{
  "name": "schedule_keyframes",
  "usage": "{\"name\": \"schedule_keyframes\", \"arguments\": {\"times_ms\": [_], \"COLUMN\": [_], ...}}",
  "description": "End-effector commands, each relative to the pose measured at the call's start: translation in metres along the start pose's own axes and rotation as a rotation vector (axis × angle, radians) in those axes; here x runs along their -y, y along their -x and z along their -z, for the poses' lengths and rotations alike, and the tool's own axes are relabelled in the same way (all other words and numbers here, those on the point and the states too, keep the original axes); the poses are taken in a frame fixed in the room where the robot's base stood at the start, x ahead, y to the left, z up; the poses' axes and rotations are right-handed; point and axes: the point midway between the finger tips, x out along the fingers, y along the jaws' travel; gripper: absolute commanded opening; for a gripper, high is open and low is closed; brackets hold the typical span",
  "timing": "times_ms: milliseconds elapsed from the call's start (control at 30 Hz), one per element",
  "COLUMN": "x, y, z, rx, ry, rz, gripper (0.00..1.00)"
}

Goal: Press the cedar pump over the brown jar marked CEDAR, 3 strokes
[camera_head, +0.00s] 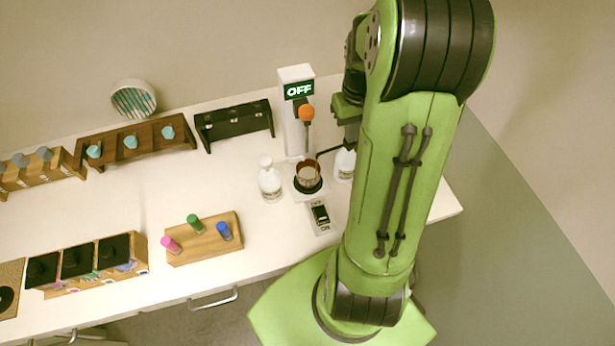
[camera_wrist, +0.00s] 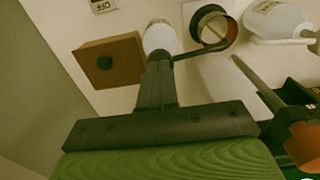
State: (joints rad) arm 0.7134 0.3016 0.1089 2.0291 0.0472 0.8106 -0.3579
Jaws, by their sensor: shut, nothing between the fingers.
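The brown jar (camera_head: 308,176) stands on a small base at the foot of the white tower; its marking is not readable. It also shows in the wrist view (camera_wrist: 211,24). A white pump bottle (camera_head: 344,166) stands right of the jar, partly behind my arm. Its white body (camera_wrist: 160,36) shows just beyond my fingertips, and a thin dark spout reaches toward the jar. My gripper (camera_wrist: 160,72) is shut and empty, its fingers overlapping the pump's top in the wrist view; I cannot tell whether they touch. A second white bottle (camera_head: 270,183) stands left of the jar. No bottle label is legible.
The white tower (camera_head: 292,130) shows OFF and carries an orange knob (camera_head: 306,112). A switch (camera_head: 320,214) lies in front of the jar. A brown block (camera_wrist: 108,62) stands near the pump. Wooden racks and a peg board (camera_head: 205,243) sit leftward; the counter between is clear.

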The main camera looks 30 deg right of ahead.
Motion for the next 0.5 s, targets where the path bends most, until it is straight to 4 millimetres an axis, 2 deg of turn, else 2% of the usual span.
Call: {"name": "schedule_keyframes", "arguments": {"times_ms": [200,500], "x": [0.0002,0.0003], "y": [-0.0092,-0.0037], "z": [-0.0006,-0.0009], "rx": [0.003,0.004], "ry": [0.000,0.000], "rz": [0.001,0.002], "gripper": [0.00,0.00]}}
